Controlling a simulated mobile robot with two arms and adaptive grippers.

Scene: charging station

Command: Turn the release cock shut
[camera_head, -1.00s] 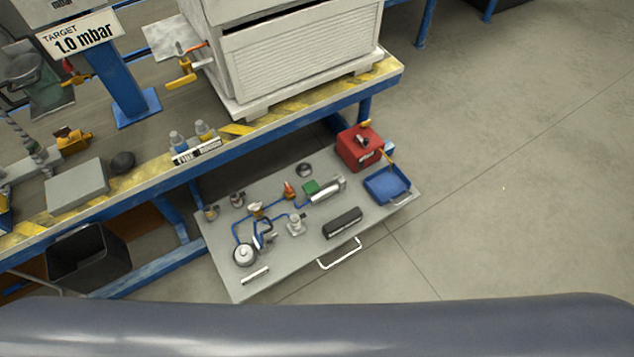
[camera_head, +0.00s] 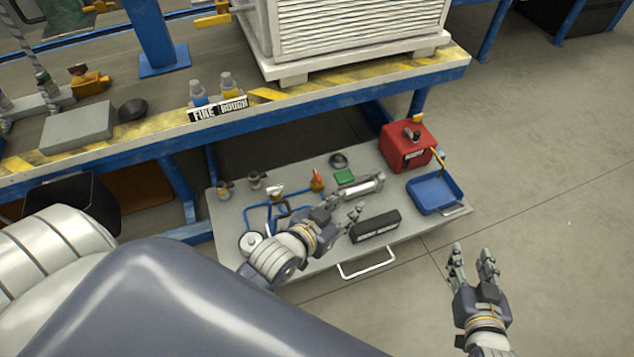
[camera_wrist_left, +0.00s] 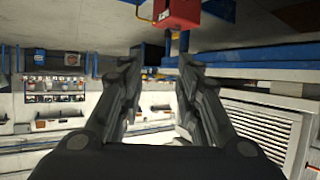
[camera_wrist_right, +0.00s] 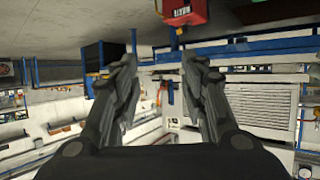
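A grey pull-out shelf (camera_head: 410,228) carries blue tubing (camera_head: 250,215) with several small fittings. Among them are a white-topped valve (camera_head: 275,192) and an orange-topped one (camera_head: 317,179). I cannot tell which is the release cock. My left gripper (camera_head: 345,206) is open and empty over the shelf, in front of the tubing, and hides part of it. Its two fingers stand apart in the left wrist view (camera_wrist_left: 157,75). My right gripper (camera_head: 472,258) is open and empty, right of the shelf's front edge. Its fingers are also apart in the right wrist view (camera_wrist_right: 160,75).
A red can (camera_head: 406,146) and a blue tray (camera_head: 432,194) stand on the shelf's right part. A black block (camera_head: 375,226) lies near its front handle (camera_head: 367,264). The blue-framed workbench (camera_head: 330,95) overhangs the back. Floor at the right is clear.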

